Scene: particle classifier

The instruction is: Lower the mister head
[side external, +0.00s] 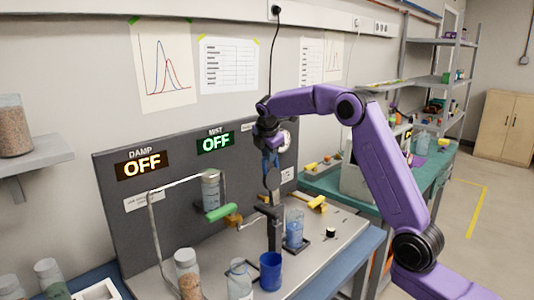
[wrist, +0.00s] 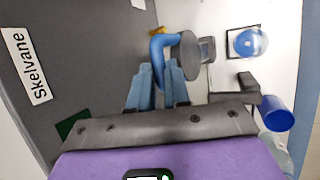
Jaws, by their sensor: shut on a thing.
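My gripper (side external: 270,163) points down in front of the dark panel. In the wrist view its blue fingers (wrist: 158,78) are closed around a blue curved handle. I take this to be the mister head (wrist: 166,44), with a dark grey disc (wrist: 190,55) beside the handle. Below it in the side view is a dark upright post (side external: 274,230); I cannot tell how the head joins it.
A beaker of blue liquid (side external: 294,229) stands right of the post, and a blue cup (side external: 270,272) in front. A clear bottle (side external: 240,280) and a jar of grains (side external: 188,272) stand nearby.

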